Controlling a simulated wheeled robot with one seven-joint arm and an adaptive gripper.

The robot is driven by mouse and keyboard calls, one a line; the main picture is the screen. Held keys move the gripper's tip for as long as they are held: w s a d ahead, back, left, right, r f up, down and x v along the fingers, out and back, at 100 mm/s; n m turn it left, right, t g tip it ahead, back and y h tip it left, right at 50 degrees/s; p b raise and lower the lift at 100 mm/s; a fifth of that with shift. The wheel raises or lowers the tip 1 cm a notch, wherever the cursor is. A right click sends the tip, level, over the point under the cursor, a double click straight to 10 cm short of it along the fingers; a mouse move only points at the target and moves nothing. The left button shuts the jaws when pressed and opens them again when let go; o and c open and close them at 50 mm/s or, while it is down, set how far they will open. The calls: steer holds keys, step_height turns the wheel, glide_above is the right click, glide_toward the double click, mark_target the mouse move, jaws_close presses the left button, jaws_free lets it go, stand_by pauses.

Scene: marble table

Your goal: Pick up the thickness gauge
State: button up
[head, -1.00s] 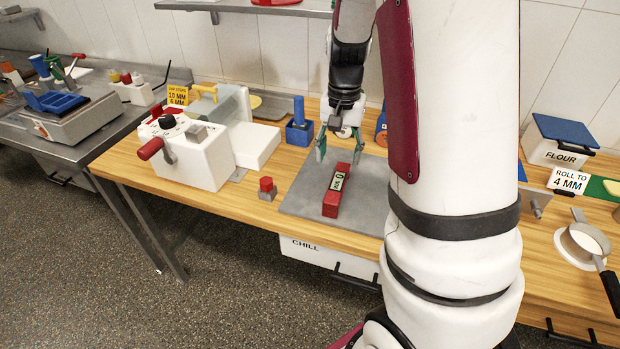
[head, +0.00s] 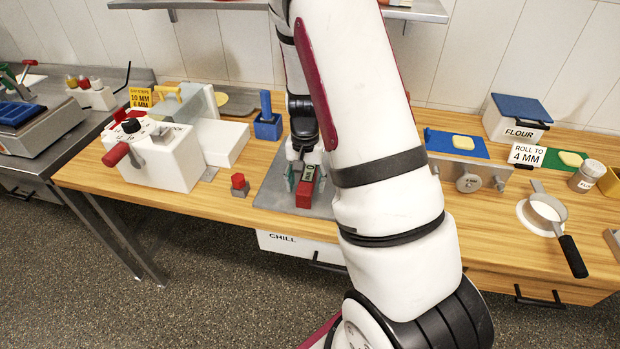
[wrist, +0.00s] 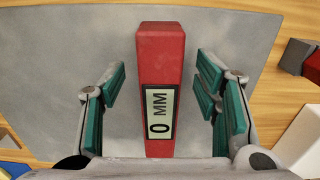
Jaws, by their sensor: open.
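The thickness gauge is a red bar (wrist: 160,55) with a pale display reading "0 MM". It lies on a grey mat (wrist: 70,60) on the wooden table. In the head view the gauge (head: 304,194) shows partly below my gripper (head: 305,180). In the wrist view my gripper (wrist: 163,100) is open, with one green-padded finger on each side of the gauge. There is a gap between each finger and the bar. The near end of the gauge is hidden behind the gripper body.
A small red-topped grey block (head: 239,185) stands left of the mat. A white slicer-like machine (head: 165,155) stands farther left, and a blue holder (head: 267,125) behind the mat. A roller unit (head: 468,170) stands at right, partly behind my arm.

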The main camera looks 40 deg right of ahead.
steer(key=shift+f, duration=0.65)
jaws_close()
